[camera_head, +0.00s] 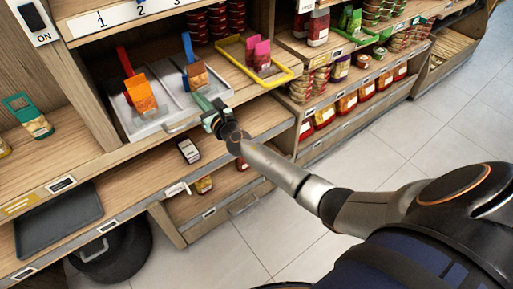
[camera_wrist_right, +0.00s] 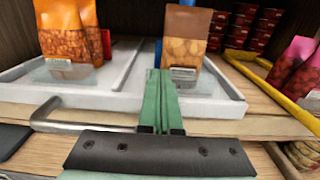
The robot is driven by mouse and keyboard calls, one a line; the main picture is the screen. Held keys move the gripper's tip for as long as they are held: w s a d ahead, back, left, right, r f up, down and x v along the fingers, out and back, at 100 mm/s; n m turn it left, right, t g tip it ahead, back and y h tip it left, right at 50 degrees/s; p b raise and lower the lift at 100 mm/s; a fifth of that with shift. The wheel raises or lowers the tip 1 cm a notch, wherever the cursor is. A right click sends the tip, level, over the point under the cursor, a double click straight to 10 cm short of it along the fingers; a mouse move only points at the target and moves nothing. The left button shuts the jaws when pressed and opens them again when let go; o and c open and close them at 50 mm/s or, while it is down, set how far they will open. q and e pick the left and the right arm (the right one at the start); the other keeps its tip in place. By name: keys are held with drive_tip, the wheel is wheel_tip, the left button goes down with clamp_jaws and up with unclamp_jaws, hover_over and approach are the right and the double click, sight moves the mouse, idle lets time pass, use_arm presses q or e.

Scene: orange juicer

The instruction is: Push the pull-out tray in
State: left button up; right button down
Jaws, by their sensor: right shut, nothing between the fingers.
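The pull-out tray (camera_head: 150,126) is a pale grey tray on the middle shelf, split into two lanes holding orange and brown snack bags. A metal bar handle runs along its front; in the right wrist view the handle (camera_wrist_right: 85,127) shows at the left. My right gripper (camera_head: 212,106) is at the right part of the tray's front. In the right wrist view, its green fingers (camera_wrist_right: 160,100) are shut and empty, with their tips overlapping the tray's front wall (camera_wrist_right: 205,109). I cannot tell whether they touch it. My left gripper is not in view.
A yellow frame (camera_head: 262,70) with pink bags stands right of the tray. A small dark-and-white box (camera_head: 188,150) lies on the shelf below. A black tray (camera_head: 58,219) lies at lower left. The floor (camera_head: 390,135) at right is clear.

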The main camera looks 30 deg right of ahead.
drive_tip(key=shift+w+r, duration=0.1)
drive_tip(key=shift+w, duration=0.2)
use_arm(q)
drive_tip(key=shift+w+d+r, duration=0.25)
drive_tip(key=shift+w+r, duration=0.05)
use_arm(e)
drive_tip(key=shift+r, duration=0.25)
